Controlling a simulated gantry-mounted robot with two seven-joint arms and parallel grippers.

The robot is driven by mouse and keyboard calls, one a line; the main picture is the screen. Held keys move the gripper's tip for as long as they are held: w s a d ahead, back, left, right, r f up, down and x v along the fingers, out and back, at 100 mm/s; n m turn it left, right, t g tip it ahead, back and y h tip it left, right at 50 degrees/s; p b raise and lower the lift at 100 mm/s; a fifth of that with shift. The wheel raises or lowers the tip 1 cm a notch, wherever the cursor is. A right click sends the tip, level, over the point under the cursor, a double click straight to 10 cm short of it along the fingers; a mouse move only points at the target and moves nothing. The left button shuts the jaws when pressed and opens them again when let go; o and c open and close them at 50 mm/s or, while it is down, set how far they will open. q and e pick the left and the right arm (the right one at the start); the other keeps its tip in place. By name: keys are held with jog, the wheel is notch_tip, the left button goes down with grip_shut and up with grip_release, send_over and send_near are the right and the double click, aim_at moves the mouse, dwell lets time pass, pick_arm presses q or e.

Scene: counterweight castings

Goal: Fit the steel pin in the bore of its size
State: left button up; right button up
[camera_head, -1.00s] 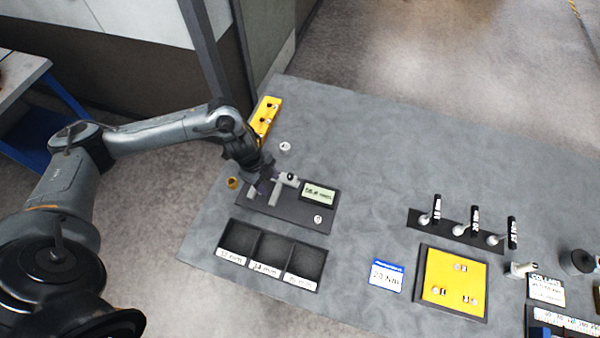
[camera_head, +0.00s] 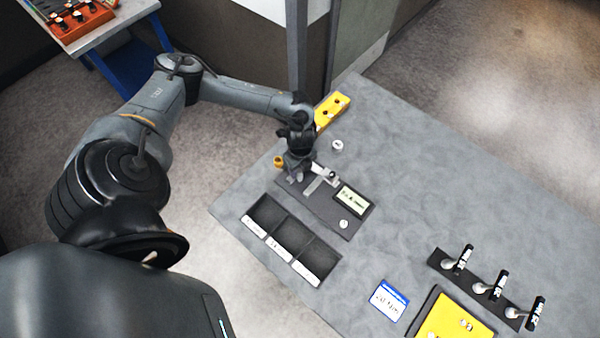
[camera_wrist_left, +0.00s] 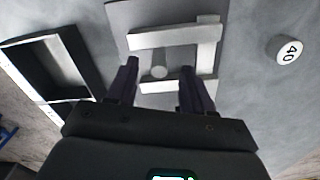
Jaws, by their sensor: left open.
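In the left wrist view a short grey cylinder (camera_wrist_left: 158,71), which looks like the steel pin, sits between the pale jaws of a measuring gauge (camera_wrist_left: 176,38). My left gripper (camera_wrist_left: 157,82) is open, its two fingers either side of the cylinder with gaps. In the head view the gripper (camera_head: 299,179) is low over the gauge's dark base (camera_head: 318,211), beside its display (camera_head: 351,201); the pin is not clear there. A yellow block with dark holes (camera_head: 331,108) lies at the table's far edge; I cannot read bore sizes. My right gripper is not in view.
A labelled three-compartment tray (camera_head: 269,226) stands in front of the gauge. A brass-coloured cylinder (camera_head: 279,161) and a white one (camera_head: 337,146), marked 40 in the wrist view (camera_wrist_left: 290,51), stand nearby. A blue card (camera_head: 389,299), yellow plate (camera_head: 452,325) and black-handled tools (camera_head: 489,287) lie to the right.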

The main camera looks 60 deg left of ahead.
aim_at(300, 171)
pick_arm(q)
jog(key=shift+f, duration=1.55)
grip_shut()
